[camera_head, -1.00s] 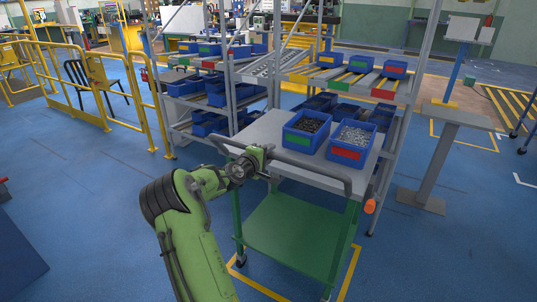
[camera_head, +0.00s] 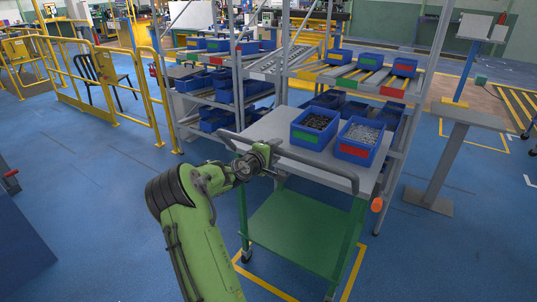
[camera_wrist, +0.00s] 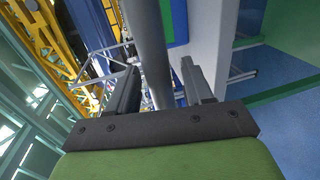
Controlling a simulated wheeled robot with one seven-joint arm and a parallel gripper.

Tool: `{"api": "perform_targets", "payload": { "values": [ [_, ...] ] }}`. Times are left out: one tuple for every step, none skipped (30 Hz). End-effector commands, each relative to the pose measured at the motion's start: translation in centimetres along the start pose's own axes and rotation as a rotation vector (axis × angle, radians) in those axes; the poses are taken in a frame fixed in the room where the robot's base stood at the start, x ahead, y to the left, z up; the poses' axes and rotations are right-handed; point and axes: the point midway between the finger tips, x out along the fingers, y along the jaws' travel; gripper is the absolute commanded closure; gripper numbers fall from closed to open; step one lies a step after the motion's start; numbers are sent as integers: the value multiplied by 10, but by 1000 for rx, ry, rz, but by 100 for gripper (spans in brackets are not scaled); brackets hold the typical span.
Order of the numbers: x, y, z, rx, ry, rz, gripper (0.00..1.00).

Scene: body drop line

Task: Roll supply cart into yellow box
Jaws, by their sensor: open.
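The supply cart (camera_head: 258,131) has a grey top, a green lower shelf (camera_head: 290,228) and a dark bar handle (camera_head: 316,168) on its near side. Two blue bins of small metal parts ride on top, one with a green label (camera_head: 313,131) and one with a red label (camera_head: 357,143). My gripper (camera_head: 270,152) is at the left part of the handle. In the wrist view, the handle bar (camera_wrist: 150,50) passes between the two open fingers (camera_wrist: 160,90). A yellow floor outline (camera_head: 352,272) shows under and in front of the cart; its far side is hidden.
A flow rack with blue bins (camera_head: 235,90) stands right behind the cart. A yellow railing (camera_head: 100,100) is at the left. A grey pedestal (camera_head: 440,165) stands to the right. Blue floor (camera_head: 100,220) is clear at the left front.

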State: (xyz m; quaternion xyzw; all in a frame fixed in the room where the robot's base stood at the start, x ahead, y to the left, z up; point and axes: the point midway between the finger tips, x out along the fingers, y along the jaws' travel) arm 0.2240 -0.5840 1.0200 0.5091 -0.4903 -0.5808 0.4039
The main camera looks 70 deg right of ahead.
Motion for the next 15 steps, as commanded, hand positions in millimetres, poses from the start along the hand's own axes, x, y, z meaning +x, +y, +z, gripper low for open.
{"api": "perform_targets", "payload": {
  "values": [
    [-9, 0, -2, 0, 3, -2, 49],
    [-15, 0, -2, 1, 4, -2, 49],
    [-26, 0, -2, -1, 5, -3, 49],
    [-34, 0, -2, 0, 6, -3, 49],
    [-43, 1, -2, 0, 6, -2, 49],
    [-55, 1, -2, -1, 7, -3, 49],
    [-64, 0, -2, -1, 7, -2, 49],
    [-72, 0, -2, 0, 7, -2, 49],
    [-84, 0, -2, -2, 8, -3, 49],
    [-92, 1, -2, -1, 7, -2, 49],
    [-100, 1, -2, -1, 7, -2, 49],
    [-111, 0, -2, -1, 7, -2, 49],
    [-118, 1, -2, 0, 6, -2, 49],
    [-125, 0, -1, -1, 6, -2, 49],
    [-132, 0, -1, 0, 5, -1, 49]
  ]
}}
